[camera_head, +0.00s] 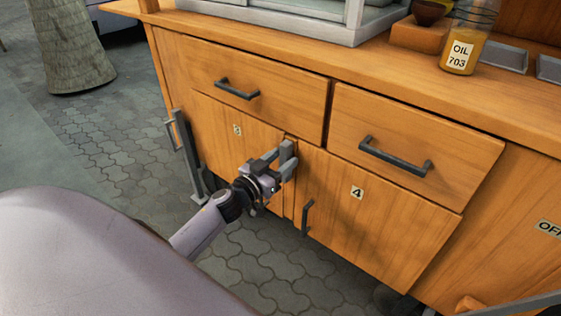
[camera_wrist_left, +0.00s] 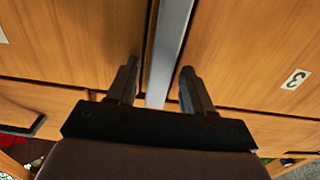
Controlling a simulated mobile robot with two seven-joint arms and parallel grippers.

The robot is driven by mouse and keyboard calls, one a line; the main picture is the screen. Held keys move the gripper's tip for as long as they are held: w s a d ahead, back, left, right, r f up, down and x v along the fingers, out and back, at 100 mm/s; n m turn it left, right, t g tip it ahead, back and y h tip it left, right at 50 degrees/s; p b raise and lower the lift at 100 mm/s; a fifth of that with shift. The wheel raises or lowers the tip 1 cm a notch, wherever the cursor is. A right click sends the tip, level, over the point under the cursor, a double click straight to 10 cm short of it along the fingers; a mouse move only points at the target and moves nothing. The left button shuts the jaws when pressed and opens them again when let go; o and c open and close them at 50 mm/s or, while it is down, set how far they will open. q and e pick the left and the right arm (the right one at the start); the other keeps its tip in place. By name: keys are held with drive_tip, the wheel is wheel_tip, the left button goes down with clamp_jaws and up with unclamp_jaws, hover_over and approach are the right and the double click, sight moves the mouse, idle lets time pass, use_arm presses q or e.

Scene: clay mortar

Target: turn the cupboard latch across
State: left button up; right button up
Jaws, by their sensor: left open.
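The cupboard has a left door with a small label (camera_head: 237,130) and a right door marked 4 (camera_head: 357,192). In the left wrist view a long grey bar, which looks like the latch (camera_wrist_left: 172,45), runs along the seam between the doors. My left gripper (camera_head: 284,160) is at this seam, just below the drawers. Its fingers (camera_wrist_left: 158,72) are open, one on each side of the bar, with visible gaps. In the head view the gripper largely hides the latch. My right gripper is not in view.
Two drawers with dark handles (camera_head: 237,89) (camera_head: 395,159) sit above the doors. Door 4 has a dark upright handle (camera_head: 307,217). An oil jar (camera_head: 463,45) stands on the worktop (camera_head: 395,62). Paved floor (camera_head: 130,140) lies open at left.

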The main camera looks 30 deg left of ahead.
use_arm(q)
drive_tip(key=shift+c, duration=0.3)
clamp_jaws()
